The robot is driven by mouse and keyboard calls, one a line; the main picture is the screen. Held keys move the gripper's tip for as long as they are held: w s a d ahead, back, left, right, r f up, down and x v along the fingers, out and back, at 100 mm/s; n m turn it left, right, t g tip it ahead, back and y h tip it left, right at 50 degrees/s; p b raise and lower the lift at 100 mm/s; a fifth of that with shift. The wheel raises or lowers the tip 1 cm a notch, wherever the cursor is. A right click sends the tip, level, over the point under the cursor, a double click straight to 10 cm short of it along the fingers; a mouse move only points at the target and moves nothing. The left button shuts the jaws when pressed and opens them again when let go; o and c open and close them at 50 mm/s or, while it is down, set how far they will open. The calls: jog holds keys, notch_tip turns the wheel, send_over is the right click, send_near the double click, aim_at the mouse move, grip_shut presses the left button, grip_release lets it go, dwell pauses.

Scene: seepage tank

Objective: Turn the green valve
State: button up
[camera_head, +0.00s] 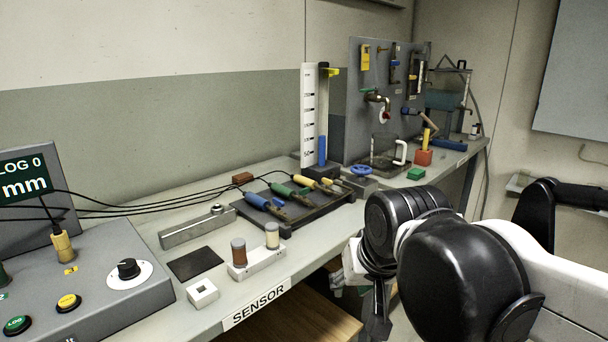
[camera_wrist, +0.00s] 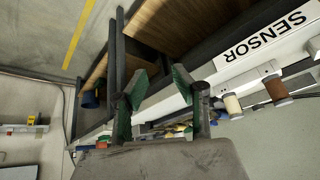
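At the back of the bench, a grey panel (camera_head: 362,75) carries pipe fittings, one with a small red and white part (camera_head: 384,116). A blue handwheel (camera_head: 361,169) sits low in front of it, and a flat green block (camera_head: 416,174) lies to its right. My gripper (camera_wrist: 162,98) is open and empty in the wrist view, its fingers well apart beside the bench front. In the head view my arm mostly hides it, low and off the bench's front edge, apart from the panel.
A dark tray (camera_head: 292,222) with blue, green and yellow handled tools lies mid-bench. A grey control box (camera_head: 95,285) with a black knob stands at left. A tall white scale (camera_head: 308,115) stands before the panel. The bench front edge carries a SENSOR label (camera_head: 258,302).

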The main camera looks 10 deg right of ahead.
jog(key=w+r+m+g+p, duration=0.1)
jog(key=w+r+m+p, duration=0.2)
jog(key=w+r+p, duration=0.5)
notch_tip(320, 180, up, 10)
jog(key=m+g+p, duration=0.5)
jog(key=m+p, duration=0.2)
jog(key=p, duration=1)
send_over(305, 189)
notch_tip(305, 189, down, 14)
jog(key=shift+w+r, duration=0.1)
grip_shut()
